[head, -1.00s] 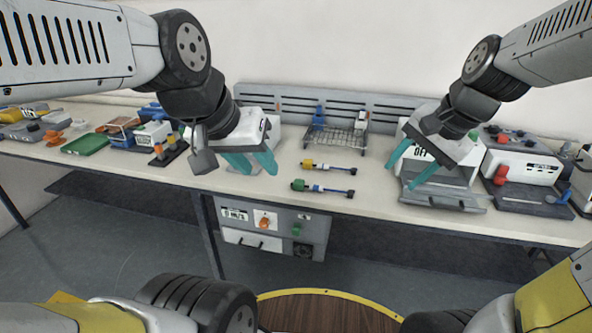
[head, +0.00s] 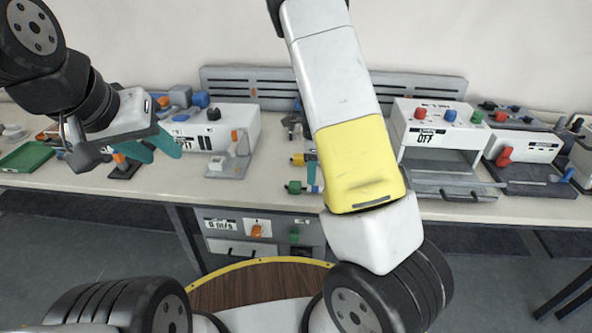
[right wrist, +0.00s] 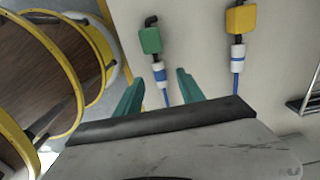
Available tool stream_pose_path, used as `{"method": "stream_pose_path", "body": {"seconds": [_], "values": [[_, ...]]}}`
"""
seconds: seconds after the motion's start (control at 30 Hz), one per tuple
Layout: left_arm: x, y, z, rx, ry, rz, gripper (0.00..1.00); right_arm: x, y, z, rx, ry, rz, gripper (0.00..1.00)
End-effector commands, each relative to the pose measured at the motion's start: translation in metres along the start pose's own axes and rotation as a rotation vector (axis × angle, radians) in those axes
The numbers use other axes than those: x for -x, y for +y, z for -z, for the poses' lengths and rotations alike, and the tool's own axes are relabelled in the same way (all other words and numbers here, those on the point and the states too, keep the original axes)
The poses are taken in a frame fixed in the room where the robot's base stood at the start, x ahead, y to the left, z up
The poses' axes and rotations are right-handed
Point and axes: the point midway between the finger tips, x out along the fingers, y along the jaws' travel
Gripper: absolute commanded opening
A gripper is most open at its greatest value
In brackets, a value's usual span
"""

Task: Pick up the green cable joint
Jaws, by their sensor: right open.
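The green cable joint (head: 296,187) lies on the table in the head view, its right part hidden behind my right arm. In the right wrist view, its green block (right wrist: 150,40) and white-and-blue collar sit just beyond my right gripper (right wrist: 157,88), with its blue cable running between the fingertips.
A yellow cable joint (right wrist: 240,20) lies beside the green one, to its right in the wrist view. The grey-and-white OFF machine (head: 438,140) stands to the right. A white device (head: 215,127) stands at the left behind my left gripper.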

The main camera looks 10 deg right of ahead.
Motion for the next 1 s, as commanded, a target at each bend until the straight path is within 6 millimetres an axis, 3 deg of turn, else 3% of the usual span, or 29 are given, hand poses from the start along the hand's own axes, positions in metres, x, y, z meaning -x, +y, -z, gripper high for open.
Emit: {"method": "stream_pose_path", "body": {"seconds": [0.4, 0.7, 0.93, 1.0], "values": [[0.000, 0.000, 0.000, 0.000, 0.000, 0.000, 0.36, -0.055, 0.002, 0.000, 0.002, -0.001, -0.001, 0.46], [0.000, 0.000, 0.000, 0.000, 0.000, 0.000, 0.36, -0.060, 0.002, 0.000, 0.004, -0.002, 0.001, 0.46], [0.000, 0.000, 0.000, 0.000, 0.000, 0.000, 0.36, -0.060, 0.002, 0.000, 0.004, -0.002, 0.001, 0.01], [0.000, 0.000, 0.000, 0.000, 0.000, 0.000, 0.36, -0.060, 0.002, 0.000, 0.004, -0.002, 0.001, 0.00]]}}
